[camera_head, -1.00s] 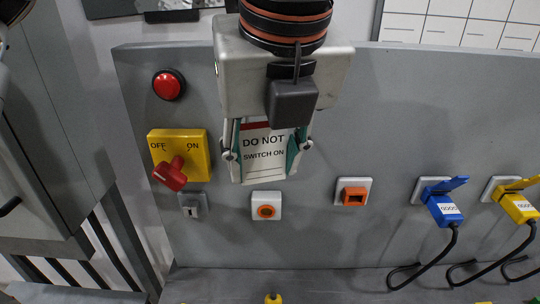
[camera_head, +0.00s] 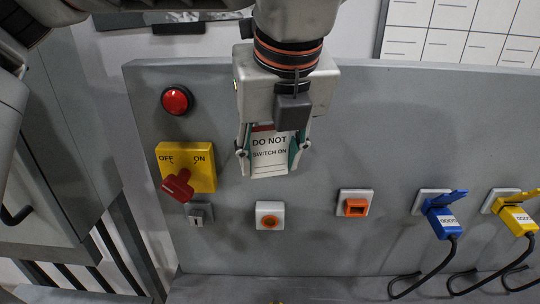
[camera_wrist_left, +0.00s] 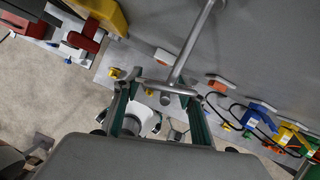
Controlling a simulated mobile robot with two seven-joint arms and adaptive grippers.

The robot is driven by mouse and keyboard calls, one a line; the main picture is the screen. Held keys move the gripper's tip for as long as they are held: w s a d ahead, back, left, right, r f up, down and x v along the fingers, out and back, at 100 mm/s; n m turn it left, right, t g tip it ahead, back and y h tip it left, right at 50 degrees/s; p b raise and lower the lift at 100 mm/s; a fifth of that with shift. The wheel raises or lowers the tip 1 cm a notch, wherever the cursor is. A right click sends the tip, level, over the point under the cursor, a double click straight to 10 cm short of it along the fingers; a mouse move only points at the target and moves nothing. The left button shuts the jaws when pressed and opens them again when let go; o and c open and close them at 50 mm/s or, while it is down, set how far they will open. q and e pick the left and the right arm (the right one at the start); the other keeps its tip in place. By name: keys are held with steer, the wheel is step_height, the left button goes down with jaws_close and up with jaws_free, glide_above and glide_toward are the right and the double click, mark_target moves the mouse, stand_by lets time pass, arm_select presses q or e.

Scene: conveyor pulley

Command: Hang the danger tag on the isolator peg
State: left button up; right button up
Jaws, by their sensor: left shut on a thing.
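My left gripper (camera_head: 272,152) is shut on the white danger tag (camera_head: 270,160), which has a red top band and reads DO NOT SWITCH ON. The tag hangs upright between the fingers, in front of the grey panel. The isolator (camera_head: 203,168) is a yellow OFF/ON box with a red handle (camera_head: 177,186), to the left of the tag. A small grey fitting (camera_head: 199,214) sits just below it; I cannot tell whether it is the peg. The left wrist view shows the green-sided fingers (camera_wrist_left: 160,95) and the isolator (camera_wrist_left: 103,12) at the top left. My right gripper is not seen.
A red button (camera_head: 177,100) is above the isolator. Orange-centred fittings (camera_head: 269,216) (camera_head: 355,204) and blue (camera_head: 443,215) and yellow (camera_head: 517,215) plugs with black cables line the lower panel. Panel space right of the tag is clear. A grey rod (camera_wrist_left: 192,45) crosses the wrist view.

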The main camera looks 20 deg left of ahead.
arm_select(q)
steer(key=shift+w+a+p, duration=0.25)
steer(key=shift+w+p, duration=0.05)
steer(key=shift+w, duration=0.4)
steer(key=shift+w+a+f+b, duration=0.15)
steer(key=shift+w+f+b, duration=0.35)
steer(key=shift+b, duration=0.25)
steer(key=shift+r, duration=0.1)
steer(key=o, duration=1.1)
